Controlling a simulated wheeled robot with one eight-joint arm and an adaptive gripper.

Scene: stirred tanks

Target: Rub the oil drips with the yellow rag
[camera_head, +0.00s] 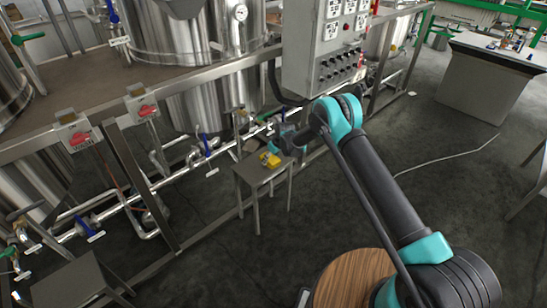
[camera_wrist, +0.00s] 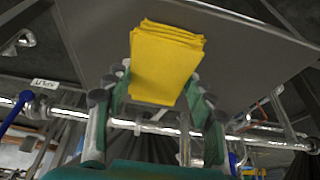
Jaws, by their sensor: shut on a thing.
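The yellow rag (camera_head: 269,159) is a small folded stack at the top of a small grey table (camera_head: 262,172) in the head view. In the wrist view the rag (camera_wrist: 166,62) sits between the two fingers of my gripper (camera_wrist: 157,82), in front of the grey table top (camera_wrist: 238,58). My gripper (camera_head: 279,150) is shut on the rag. I cannot tell whether the rag touches the table top. I cannot make out oil drips in either view; my gripper and the rag cover part of the table.
Pipes with blue-handled valves (camera_head: 205,145) run behind the table, below steel tanks (camera_head: 185,40). A grey control box (camera_head: 325,50) hangs above and behind my arm. A metal frame post (camera_head: 140,185) stands left of the table. Open floor (camera_head: 225,245) lies in front.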

